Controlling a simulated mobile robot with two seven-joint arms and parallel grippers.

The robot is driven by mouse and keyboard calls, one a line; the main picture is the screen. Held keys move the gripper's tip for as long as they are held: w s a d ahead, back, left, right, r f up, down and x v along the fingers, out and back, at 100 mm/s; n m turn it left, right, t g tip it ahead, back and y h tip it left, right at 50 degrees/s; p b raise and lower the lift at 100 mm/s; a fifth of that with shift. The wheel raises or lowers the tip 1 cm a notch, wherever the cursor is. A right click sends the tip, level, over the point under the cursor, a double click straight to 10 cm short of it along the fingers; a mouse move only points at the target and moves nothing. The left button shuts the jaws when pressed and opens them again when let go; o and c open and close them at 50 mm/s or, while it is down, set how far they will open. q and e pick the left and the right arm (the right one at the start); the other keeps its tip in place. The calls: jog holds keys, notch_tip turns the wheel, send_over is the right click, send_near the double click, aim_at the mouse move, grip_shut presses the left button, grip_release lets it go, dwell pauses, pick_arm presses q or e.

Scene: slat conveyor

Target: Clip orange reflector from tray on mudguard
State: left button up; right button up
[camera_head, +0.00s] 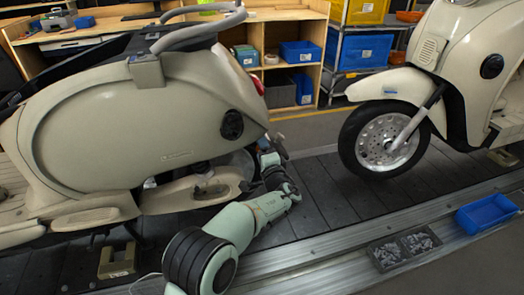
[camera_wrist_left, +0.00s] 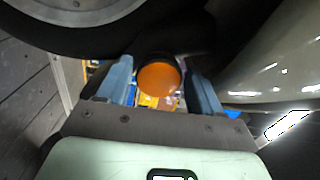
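The orange reflector (camera_wrist_left: 158,79) is a round disc in the left wrist view, between the two blue fingers of my left gripper (camera_wrist_left: 160,80). Narrow gaps seem to show on both sides of it, and a dark round part lies right behind it. I cannot tell whether it is attached there. In the head view my left gripper (camera_head: 270,150) is at the tail of the left cream scooter (camera_head: 150,120), below the red tail lamp. The mudguard is not clearly visible there. The blue tray (camera_head: 487,212) at the right looks empty. My right gripper is out of view.
A dark tyre (camera_wrist_left: 60,45) and a cream body panel (camera_wrist_left: 270,60) are close to my left gripper. A second scooter (camera_head: 440,80) stands at the right on the slat conveyor (camera_head: 325,195). A dark two-part bin (camera_head: 405,247) of small parts is on the metal rail.

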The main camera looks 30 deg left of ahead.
pick_arm(q)
jog(key=shift+o, duration=0.9)
